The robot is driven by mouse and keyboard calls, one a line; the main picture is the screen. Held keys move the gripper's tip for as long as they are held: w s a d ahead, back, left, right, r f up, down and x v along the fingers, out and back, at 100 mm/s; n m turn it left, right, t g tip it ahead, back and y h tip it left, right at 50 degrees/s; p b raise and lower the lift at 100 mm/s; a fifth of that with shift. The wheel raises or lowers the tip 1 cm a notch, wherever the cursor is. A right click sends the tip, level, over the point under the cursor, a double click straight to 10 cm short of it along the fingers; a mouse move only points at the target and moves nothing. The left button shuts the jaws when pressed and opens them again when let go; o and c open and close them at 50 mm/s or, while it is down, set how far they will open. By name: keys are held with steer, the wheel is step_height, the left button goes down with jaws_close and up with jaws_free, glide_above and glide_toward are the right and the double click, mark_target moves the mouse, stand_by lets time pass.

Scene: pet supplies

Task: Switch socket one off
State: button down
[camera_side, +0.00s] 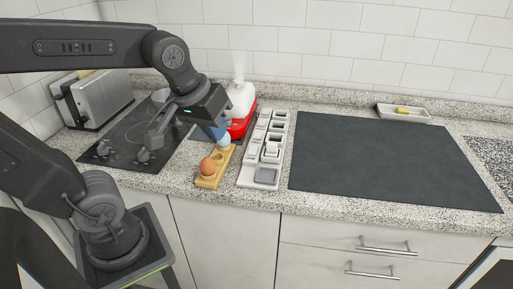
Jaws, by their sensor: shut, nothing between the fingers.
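A long white and grey power strip (247,174) lies on the counter right of the wooden holder, running from front to back. Several switches and socket recesses show along it, with a grey pad at its near end. Labels are too small to read, so I cannot tell which one is socket one or how its switch is set. My gripper (155,138) is shut and empty.
A wooden holder (208,181) bears a brown egg (207,164) and a pale egg (223,141). A red and white steaming appliance (240,103), a toaster (95,98) and the cooktop (108,137) stand behind or left. A dark mat (380,155) lies right, bare. A small tray (420,117) sits behind.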

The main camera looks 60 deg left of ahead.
steer(key=w+a+n+g, duration=0.2)
steer(key=w+a+n, duration=0.4)
steer(key=w+n, duration=0.4)
steer(key=n+g, duration=0.2)
steer(key=n, duration=1)
glide_above(253, 147)
steer(key=s+d, duration=0.1)
steer(key=shift+s+d+f+y, duration=0.1)
steer(key=shift+f+y, duration=0.05)
steer(key=shift+f, duration=0.8)
steer(key=shift+s+f+y, duration=0.1)
steer(key=shift+f+y, duration=0.05)
steer(key=shift+f, duration=0.75)
steer(key=f, duration=0.9)
steer(key=w+a+f, duration=0.1)
steer(key=f, duration=0.4)
steer(key=shift+w, duration=0.1)
steer(key=shift+a, duration=0.1)
steer(key=shift+f, duration=0.2)
